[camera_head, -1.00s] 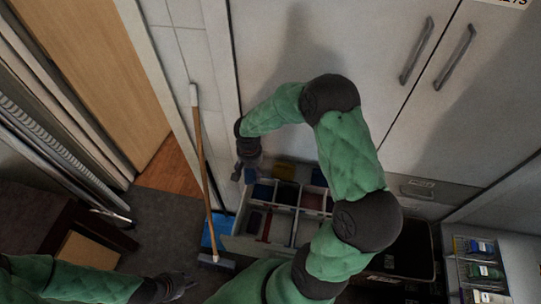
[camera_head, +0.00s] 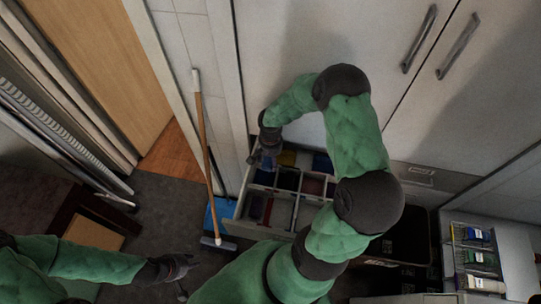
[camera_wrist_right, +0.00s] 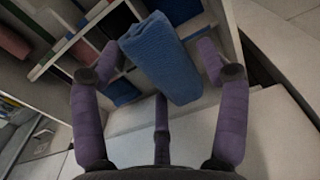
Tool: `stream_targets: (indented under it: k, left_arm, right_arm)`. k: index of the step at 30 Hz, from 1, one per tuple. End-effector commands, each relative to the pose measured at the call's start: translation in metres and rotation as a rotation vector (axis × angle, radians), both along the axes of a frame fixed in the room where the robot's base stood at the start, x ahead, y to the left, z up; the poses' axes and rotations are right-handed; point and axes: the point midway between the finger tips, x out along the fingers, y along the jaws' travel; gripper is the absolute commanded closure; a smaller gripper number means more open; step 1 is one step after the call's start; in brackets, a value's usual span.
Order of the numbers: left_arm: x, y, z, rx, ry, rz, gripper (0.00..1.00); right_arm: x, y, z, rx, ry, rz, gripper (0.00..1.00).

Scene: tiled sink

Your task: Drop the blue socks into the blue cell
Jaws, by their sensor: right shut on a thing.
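The blue socks (camera_wrist_right: 165,60), a rolled blue bundle, sit between the fingers of my right gripper (camera_wrist_right: 160,85) in the right wrist view. My right gripper (camera_head: 266,160) is shut on them, over the back left part of the open divided drawer (camera_head: 281,213) in the head view. A cell with dark blue in it (camera_wrist_right: 122,91) shows below and left of the socks in the wrist view. In the head view, the socks are too small and dark to tell from the cell contents. My left gripper (camera_head: 175,267) is low at the left, away from the drawer; its fingers are unclear.
White cabinet doors (camera_head: 320,60) rise behind the drawer. A broom (camera_head: 207,150) leans left of it, near a blue thing (camera_head: 220,212) on the floor. A wire rack (camera_head: 475,258) with several items stands at the right. Dark floor is free at the left.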

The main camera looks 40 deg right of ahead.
Motion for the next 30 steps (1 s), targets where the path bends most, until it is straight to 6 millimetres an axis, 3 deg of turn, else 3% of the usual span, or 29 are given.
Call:
stream_targets:
  k: [3,12,13,15,30]
  left_arm:
    - [0.0001,0.0001,-0.0059,0.000,0.000,0.000,0.73]
    - [0.0002,0.0000,-0.0057,0.000,0.000,0.000,0.73]
    - [0.0002,0.0000,-0.0056,0.000,0.000,0.000,0.73]
    - [0.0002,0.0000,-0.0056,0.000,-0.001,0.000,0.73]
    - [0.0003,0.0000,-0.0058,0.000,-0.001,0.000,0.73]
  right_arm:
    - [0.0004,-0.0003,-0.0099,-0.001,-0.001,0.000,0.57]
    - [0.0004,-0.0004,-0.0110,-0.001,-0.001,0.000,0.57]
    - [0.0004,-0.0004,-0.0110,-0.001,-0.001,0.000,0.20]
    - [0.0004,-0.0004,-0.0110,-0.001,-0.001,0.000,0.00]
    - [0.0009,-0.0006,-0.0034,-0.001,-0.002,0.000,0.00]
